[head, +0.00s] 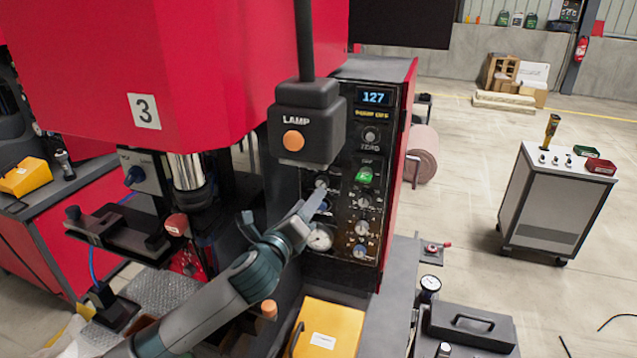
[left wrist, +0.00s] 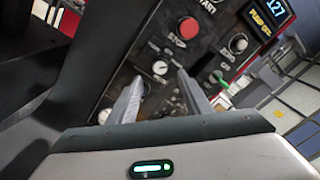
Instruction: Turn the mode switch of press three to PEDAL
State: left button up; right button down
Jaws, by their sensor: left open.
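Press three is the red machine with a "3" plate (head: 144,111). The labels are too small to tell which knob is the mode switch. My left gripper (head: 312,200) is in front of the panel's left column. In the left wrist view its two fingers (left wrist: 160,76) are spread, and a small pale-faced knob (left wrist: 160,67) appears between the fingertips. I cannot tell whether they touch it. My right gripper is not in view.
A black lamp box (head: 306,120) hangs on a post in front of the panel's upper left. A red stop button (left wrist: 188,28) sits above the fingers. A yellow box (head: 327,328) stands below the arm. A white cart (head: 560,205) stands on open floor at right.

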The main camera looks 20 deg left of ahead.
aim_at(322, 182)
pick_arm(q)
jog(key=w+p, duration=0.2)
jog(key=w, duration=0.5)
jog(key=shift+d, duration=0.25)
jog(key=c, duration=1.1)
